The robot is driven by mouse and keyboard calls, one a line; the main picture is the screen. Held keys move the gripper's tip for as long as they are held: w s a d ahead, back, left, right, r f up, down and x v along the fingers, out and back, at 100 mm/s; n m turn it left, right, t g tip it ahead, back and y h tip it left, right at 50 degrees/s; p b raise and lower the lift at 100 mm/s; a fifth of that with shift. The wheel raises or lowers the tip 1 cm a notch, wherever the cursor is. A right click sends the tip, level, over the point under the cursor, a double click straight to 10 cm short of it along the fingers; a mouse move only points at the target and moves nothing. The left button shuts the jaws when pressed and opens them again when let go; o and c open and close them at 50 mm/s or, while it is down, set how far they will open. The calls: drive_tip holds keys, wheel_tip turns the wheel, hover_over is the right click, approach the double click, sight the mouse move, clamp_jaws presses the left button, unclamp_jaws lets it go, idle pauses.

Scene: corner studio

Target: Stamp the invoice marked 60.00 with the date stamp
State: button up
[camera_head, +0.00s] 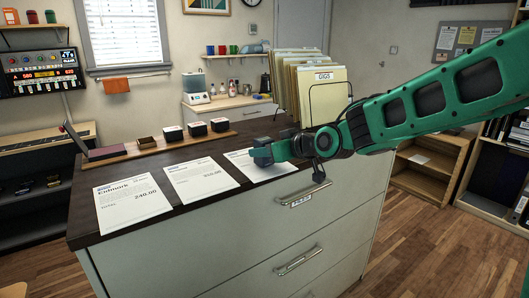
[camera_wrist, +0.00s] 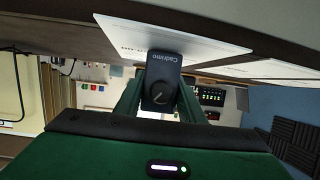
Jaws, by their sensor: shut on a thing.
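My gripper (camera_head: 263,156) is at the front right of the cabinet top, low over the rightmost invoice (camera_head: 243,160), and hides much of that sheet, including its amount. In the wrist view my gripper (camera_wrist: 160,98) is shut on a dark block (camera_wrist: 162,72) marked "Cadrimo" with a round dial mark. I cannot tell whether this block is the date stamp, or whether it touches the paper. A white sheet (camera_wrist: 165,33) lies close to the block. The left invoice (camera_head: 130,204) reads 240.00. The middle invoice (camera_head: 201,180) has an amount too blurred to read surely.
A rack of folders (camera_head: 310,90) stands at the back right, close to my arm. The cabinet's front edge is near the sheets.

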drive_tip(key=shift+f, duration=0.3)
idle(0.8)
drive_tip(key=shift+r, duration=3.9)
